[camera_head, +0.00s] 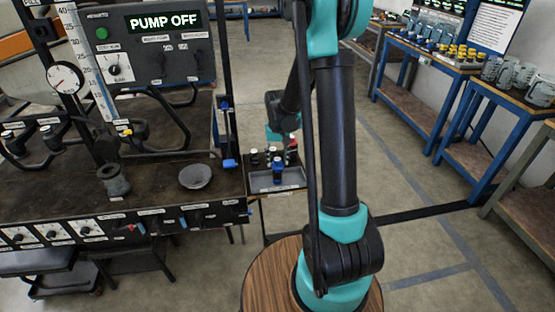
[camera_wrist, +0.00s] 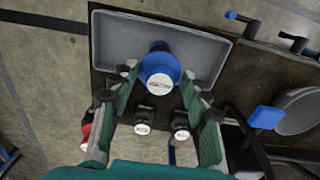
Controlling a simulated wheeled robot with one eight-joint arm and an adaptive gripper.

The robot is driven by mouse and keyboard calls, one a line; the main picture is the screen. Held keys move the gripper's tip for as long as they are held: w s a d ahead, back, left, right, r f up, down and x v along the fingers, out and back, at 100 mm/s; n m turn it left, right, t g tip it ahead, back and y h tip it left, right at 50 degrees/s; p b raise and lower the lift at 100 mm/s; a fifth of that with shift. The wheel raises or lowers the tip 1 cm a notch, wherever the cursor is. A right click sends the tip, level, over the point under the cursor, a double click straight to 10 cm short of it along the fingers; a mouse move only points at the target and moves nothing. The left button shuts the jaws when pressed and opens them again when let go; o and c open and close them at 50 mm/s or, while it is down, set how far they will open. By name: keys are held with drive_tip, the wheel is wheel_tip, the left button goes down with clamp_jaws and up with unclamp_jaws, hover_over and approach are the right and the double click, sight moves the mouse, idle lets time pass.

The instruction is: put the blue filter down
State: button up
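The blue filter (camera_head: 278,172) is upright in the shallow grey tray (camera_head: 262,190) at the right end of the dark workbench. In the wrist view the blue filter (camera_wrist: 160,68) shows its white labelled end, and the grey tray (camera_wrist: 112,38) lies beneath it. My gripper (camera_wrist: 158,78) points down over the tray, one finger on each side of the filter in that view. Its fingers stand apart. In the head view no finger is seen closed around the filter; contact is hard to judge. The head view shows part of my gripper (camera_head: 274,134) above the tray.
Two dark bottles (camera_wrist: 144,122) (camera_wrist: 180,125) and a red one (camera_wrist: 87,133) stand close beside the tray. A grey bowl (camera_head: 196,176) and a grey fitting (camera_head: 116,180) are on the bench. The panel reads PUMP OFF (camera_head: 163,21). Blue-framed tables line the right wall.

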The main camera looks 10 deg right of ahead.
wheel_tip(320, 180, up, 11)
drive_tip(key=s+d+f+t, duration=0.2)
drive_tip(key=s, duration=0.9)
drive_tip(key=s+d+f+t, duration=0.2)
drive_tip(key=s+f, duration=0.1)
drive_tip(key=s, duration=0.8)
drive_tip(key=shift+f, duration=0.3)
drive_tip(key=shift+a, duration=0.1)
idle(0.3)
